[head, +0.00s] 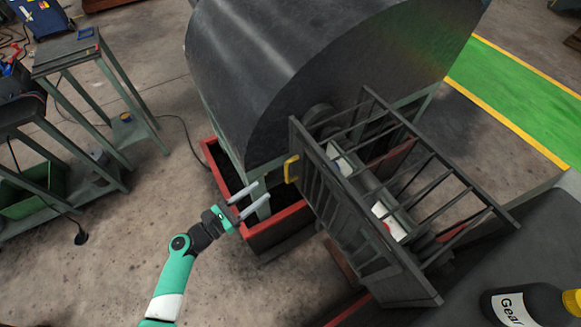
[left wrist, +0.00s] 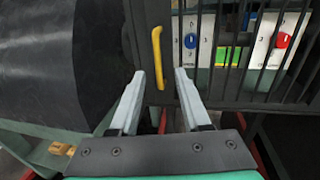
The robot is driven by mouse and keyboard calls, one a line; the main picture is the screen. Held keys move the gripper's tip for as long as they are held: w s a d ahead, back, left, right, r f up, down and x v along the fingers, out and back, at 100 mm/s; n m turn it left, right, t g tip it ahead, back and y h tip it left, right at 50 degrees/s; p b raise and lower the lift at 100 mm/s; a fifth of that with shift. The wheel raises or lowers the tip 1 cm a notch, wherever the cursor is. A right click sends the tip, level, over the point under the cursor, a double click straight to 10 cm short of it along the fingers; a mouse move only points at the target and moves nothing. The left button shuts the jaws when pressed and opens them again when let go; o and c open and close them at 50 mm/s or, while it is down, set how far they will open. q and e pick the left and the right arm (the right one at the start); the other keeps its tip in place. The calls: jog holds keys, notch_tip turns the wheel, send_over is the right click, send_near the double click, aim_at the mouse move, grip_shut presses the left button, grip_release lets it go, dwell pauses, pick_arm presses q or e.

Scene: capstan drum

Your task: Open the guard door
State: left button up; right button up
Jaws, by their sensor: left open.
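The guard door (head: 318,205) is a dark barred panel on the front of a barred cage beside the big drum housing. It looks shut, standing upright across the cage front. Its yellow handle (head: 291,169) sits near the door's left edge. In the left wrist view the handle (left wrist: 157,58) is upright, just beyond and between the fingertips. My left gripper (head: 262,191) is open and empty, a little left of and below the handle, apart from it. Its two fingers also show in the left wrist view (left wrist: 160,75). My right gripper is not in view.
The dark curved housing (head: 290,70) stands behind my left gripper, over a red-rimmed tray (head: 275,228). Control panels with knobs (left wrist: 281,40) show behind the bars. A dark bottle (head: 530,305) stands at lower right.

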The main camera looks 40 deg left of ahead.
pick_arm(q)
jog(key=b, duration=0.1)
send_over(287, 180)
jog(key=shift+w+a+r, duration=0.25)
jog(key=shift+w, duration=0.05)
grip_shut()
dwell(1.4)
